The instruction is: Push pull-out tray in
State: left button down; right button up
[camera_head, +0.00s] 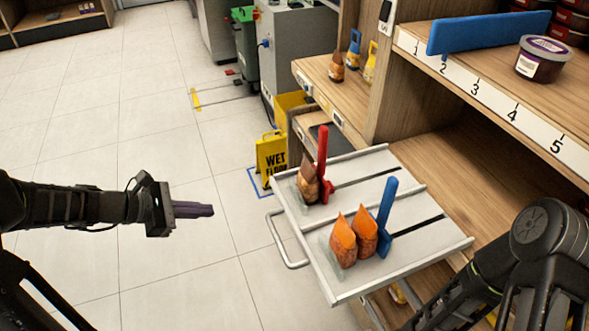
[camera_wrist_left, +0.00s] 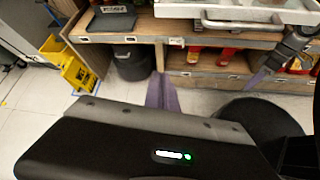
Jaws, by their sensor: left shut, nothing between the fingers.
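The pull-out tray (camera_head: 345,275) is a pale grey tray sticking out from the wooden shelf in the head view, with a handle (camera_head: 284,243) on its left side. It carries orange bags (camera_head: 343,241), a brown bag (camera_head: 309,182), a red divider (camera_head: 322,155) and a blue divider (camera_head: 387,205). My left gripper (camera_head: 210,210) is shut and empty, to the left of the handle and apart from it. In the left wrist view the tray (camera_wrist_left: 250,14) shows at the top, with my left fingers (camera_wrist_left: 162,92) below and left of it.
A yellow wet floor sign (camera_head: 271,157) stands behind the tray's left side. The shelf (camera_head: 460,150) holds a blue board (camera_head: 488,31) and a purple-lidded tub (camera_head: 541,60). The tiled floor (camera_head: 130,270) left of the tray is open.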

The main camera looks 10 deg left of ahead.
pick_arm(q)
jog(key=d+r+n+h, duration=0.1)
jog(key=d+r+h, duration=0.3)
jog(key=r, duration=0.3)
jog(key=shift+w+n, duration=0.35)
jog(key=shift+n, duration=0.05)
pick_arm(e)
jog(key=shift+w+d+r, duration=0.1)
jog(key=shift+w+r, duration=0.05)
jog(key=shift+w, duration=0.35)
pick_arm(q)
jog(key=shift+d, duration=0.1)
send_near(289, 182)
jog(key=x, duration=0.5)
jog(key=shift+s+d+f, duration=0.1)
jog(key=shift+d+f, duration=0.05)
jog(key=shift+d, duration=0.05)
jog(key=shift+w+d, duration=0.35)
jog(key=shift+d, duration=0.15)
pick_arm(e)
jog(key=shift+r, duration=0.1)
